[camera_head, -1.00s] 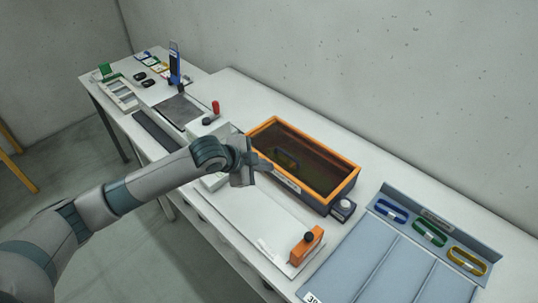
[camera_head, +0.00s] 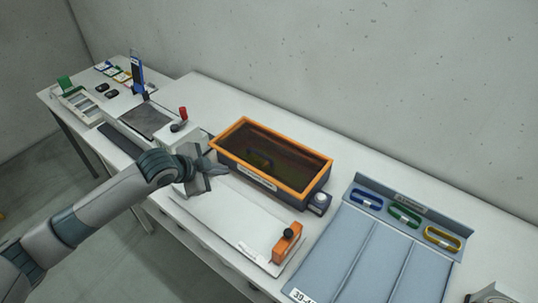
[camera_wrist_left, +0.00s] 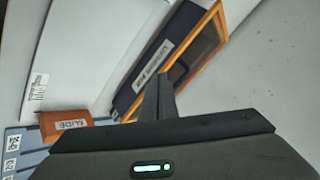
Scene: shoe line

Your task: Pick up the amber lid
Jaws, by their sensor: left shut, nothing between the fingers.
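The amber lid (camera_head: 290,160) is a see-through brownish panel in an orange frame. It lies on top of a dark box (camera_head: 292,203) near the middle of the table; a dark looped shape shows faintly through it. In the left wrist view the lid's orange frame (camera_wrist_left: 206,59) and the labelled box side (camera_wrist_left: 140,85) are partly behind my fingers. My left gripper (camera_head: 224,170) is at the box's left front corner, shut and empty. Its fingers (camera_wrist_left: 158,95) are together in the wrist view. Whether they touch the box I cannot tell. My right gripper is out of view.
A white board (camera_head: 225,214) with an orange block (camera_head: 286,243) lies in front of the box. A small grey device (camera_head: 319,203) stands at its right end. Right of that is a blue-grey tray (camera_head: 360,245) with coloured loops. A red-knobbed white unit (camera_head: 181,135) stands to the left.

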